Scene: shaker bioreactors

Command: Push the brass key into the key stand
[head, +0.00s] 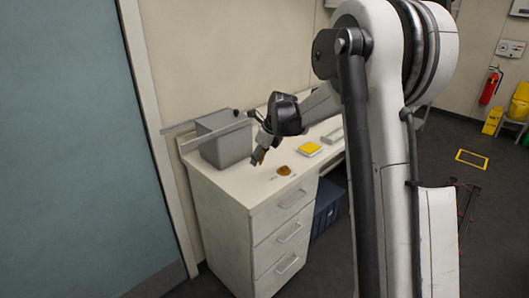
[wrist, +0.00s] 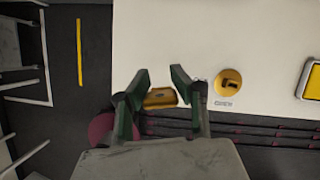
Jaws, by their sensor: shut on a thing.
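The brass key (wrist: 160,98) sits between the two green fingers of my gripper (wrist: 160,82) in the wrist view. My gripper is shut on it. In the head view my gripper (head: 258,155) points down over the front part of the counter, with a small brownish bit of the key at its tips. The key stand (wrist: 228,83) is a round brass-coloured piece with a dark slot, to the right of the key and apart from it. It also shows in the head view (head: 284,170), on the white counter to the right of my gripper.
The white counter (wrist: 240,35) bears a yellow-topped block (head: 308,150) right of the stand and a grey box (head: 223,140) at the left. Below the counter are drawers (head: 277,225) and a blue bin (head: 327,207). Bare counter lies between my gripper and the stand.

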